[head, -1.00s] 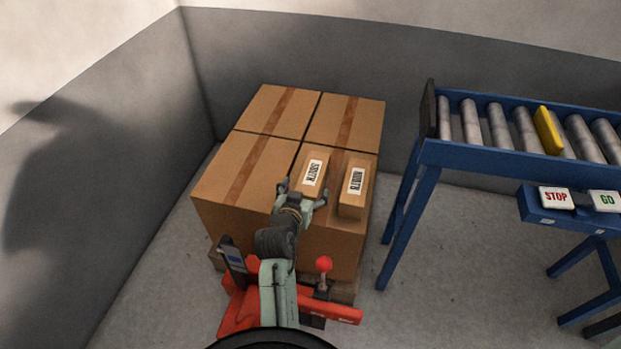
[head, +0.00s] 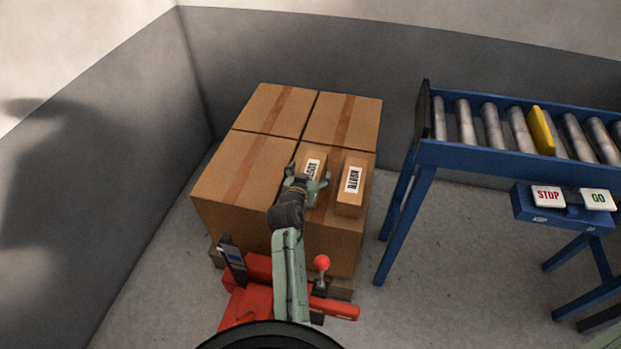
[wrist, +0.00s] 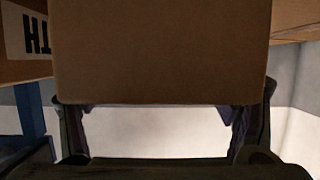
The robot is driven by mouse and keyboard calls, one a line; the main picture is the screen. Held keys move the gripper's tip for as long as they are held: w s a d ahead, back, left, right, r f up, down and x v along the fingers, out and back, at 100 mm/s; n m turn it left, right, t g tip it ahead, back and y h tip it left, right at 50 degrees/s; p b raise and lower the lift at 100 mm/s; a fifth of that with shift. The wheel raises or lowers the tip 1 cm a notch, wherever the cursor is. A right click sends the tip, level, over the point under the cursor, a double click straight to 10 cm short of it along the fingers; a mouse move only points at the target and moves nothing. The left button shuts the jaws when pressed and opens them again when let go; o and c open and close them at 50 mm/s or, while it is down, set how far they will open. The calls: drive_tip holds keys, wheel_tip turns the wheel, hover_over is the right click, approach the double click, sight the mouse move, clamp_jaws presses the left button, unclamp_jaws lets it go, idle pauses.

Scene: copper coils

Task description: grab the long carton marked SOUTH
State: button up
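The long carton marked SOUTH (head: 313,163) lies on top of the stacked large boxes, its label partly hidden behind my gripper in the head view. My gripper (head: 307,182) is at its near end. In the wrist view a plain brown carton face (wrist: 160,50) fills the upper middle, and the fingers of my gripper (wrist: 160,115) stand wide apart near its two side edges. I cannot tell whether they touch it. A similar carton marked NORTH (head: 352,185) lies just to the right, and its label end also shows at the left of the wrist view (wrist: 25,40).
Large taped boxes (head: 245,170) sit on a pallet, with a red pallet jack (head: 262,268) in front. A blue roller conveyor (head: 480,155) with a yellow piece (head: 541,131) and STOP and GO buttons stands right. Grey walls close the back and left.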

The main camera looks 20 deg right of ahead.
drive_tip(key=c, duration=1.5)
